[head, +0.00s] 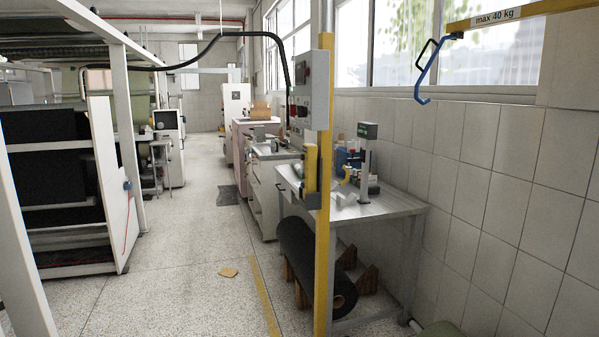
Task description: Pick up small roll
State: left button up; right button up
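A large black roll (318,267) lies on wooden supports on the lower level of a metal table (388,207). It has a brown core at its near end, and the yellow post hides part of it. I cannot tell whether this is the small roll of the task. Small white, blue and yellow items stand on the table top, too small to tell apart, and no other roll is clear among them. Neither of my grippers is in view.
A yellow post (324,240) with a grey control box (311,90) stands before the table. A blue hook (424,75) hangs from a yellow beam (530,14). Machine racks (125,190) stand left.

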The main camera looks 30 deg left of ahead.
aim_at(295, 163)
jog(key=i+j+u, duration=0.9)
jog(key=i+u, duration=0.4)
jog(key=i, duration=0.15)
jog(key=i+j, duration=0.15)
jog(key=i, duration=1.85)
